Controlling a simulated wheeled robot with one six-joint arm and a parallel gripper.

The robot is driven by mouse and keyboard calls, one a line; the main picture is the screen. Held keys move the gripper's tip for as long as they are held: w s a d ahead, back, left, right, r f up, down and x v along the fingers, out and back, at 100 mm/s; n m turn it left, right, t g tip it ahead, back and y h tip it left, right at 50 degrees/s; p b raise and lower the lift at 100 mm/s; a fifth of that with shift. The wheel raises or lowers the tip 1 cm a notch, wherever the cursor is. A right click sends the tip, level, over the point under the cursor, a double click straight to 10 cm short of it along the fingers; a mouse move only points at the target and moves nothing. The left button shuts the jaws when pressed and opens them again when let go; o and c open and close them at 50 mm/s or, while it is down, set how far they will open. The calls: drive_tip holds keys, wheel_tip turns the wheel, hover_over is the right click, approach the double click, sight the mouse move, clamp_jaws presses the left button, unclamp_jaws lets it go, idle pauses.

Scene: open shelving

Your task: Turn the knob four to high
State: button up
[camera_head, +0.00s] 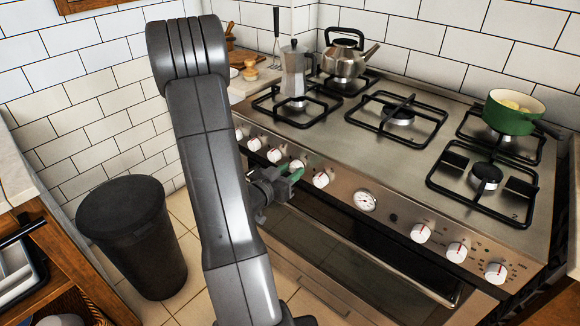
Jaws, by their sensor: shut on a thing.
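The stove's front panel (395,222) carries a row of white knobs with red marks. My gripper (293,172) is at the left half of this row, its fingers closed around a knob (297,165), which looks like knob four from the left. My arm crosses the view and hides part of the stove's left front.
A round gauge (365,200) and more knobs (420,233) lie farther right. The oven handle (400,283) runs below. A moka pot (294,70), kettle (346,60) and green pot (512,113) stand on the stove. A black bin (135,240) stands left of my arm.

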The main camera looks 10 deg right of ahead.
drive_tip(key=shift+n+p, duration=0.4)
drive_tip(key=shift+n, duration=0.1)
idle(0.3)
drive_tip(key=o, duration=1)
drive_tip(key=v, duration=1.3)
drive_tip(key=shift+s+a+p, duration=0.15)
drive_tip(key=shift+a+p, duration=0.15)
drive_tip(key=shift+a, duration=0.1)
drive_tip(key=x, duration=1.4)
drive_tip(key=shift+s, duration=0.15)
